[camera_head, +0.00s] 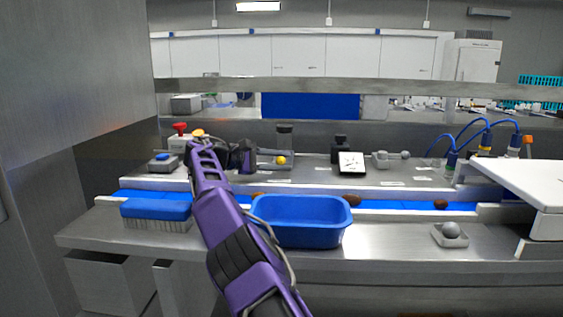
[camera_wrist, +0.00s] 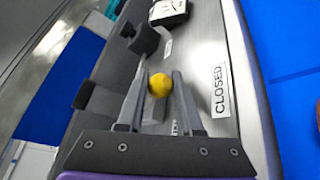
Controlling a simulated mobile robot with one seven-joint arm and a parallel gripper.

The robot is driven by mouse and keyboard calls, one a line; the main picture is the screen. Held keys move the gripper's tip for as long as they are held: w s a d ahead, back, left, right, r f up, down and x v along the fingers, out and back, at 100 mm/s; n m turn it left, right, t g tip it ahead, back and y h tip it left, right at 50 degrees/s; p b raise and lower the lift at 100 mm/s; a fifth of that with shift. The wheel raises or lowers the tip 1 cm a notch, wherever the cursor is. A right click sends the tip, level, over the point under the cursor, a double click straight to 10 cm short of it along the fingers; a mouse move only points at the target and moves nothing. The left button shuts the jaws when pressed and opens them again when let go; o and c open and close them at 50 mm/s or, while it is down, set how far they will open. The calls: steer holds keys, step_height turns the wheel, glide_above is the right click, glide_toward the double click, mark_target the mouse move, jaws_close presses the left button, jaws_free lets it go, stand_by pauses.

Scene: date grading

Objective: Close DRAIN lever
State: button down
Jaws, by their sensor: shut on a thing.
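A round yellow knob (camera_head: 281,160) stands at the back of the steel counter, in front of a dark grey housing (camera_head: 285,138). In the wrist view the yellow knob (camera_wrist: 159,84) sits between the fingertips of my gripper (camera_wrist: 161,76), which is shut on it. In the head view my gripper (camera_head: 262,158) reaches the knob from the left. A white label reading CLOSED (camera_wrist: 220,90) lies on the counter to the right of the knob in the wrist view. Another label is partly hidden by the right finger. I cannot read the word DRAIN anywhere.
A gauge with a white face (camera_head: 351,162) and a grey lever (camera_head: 390,159) stand right of the knob. A blue bin (camera_head: 300,236) and a blue brush (camera_head: 155,210) sit in front, by a blue belt (camera_head: 395,204) carrying brown dates. A red button (camera_head: 180,128) is at left.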

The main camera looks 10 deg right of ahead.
steer(key=shift+r, duration=0.25)
steer(key=c, duration=0.9)
jaws_free()
steer(key=shift+o, duration=0.2)
steer(key=shift+f, duration=0.1)
steer(key=shift+f, duration=0.1)
steer(key=shift+a, duration=0.15)
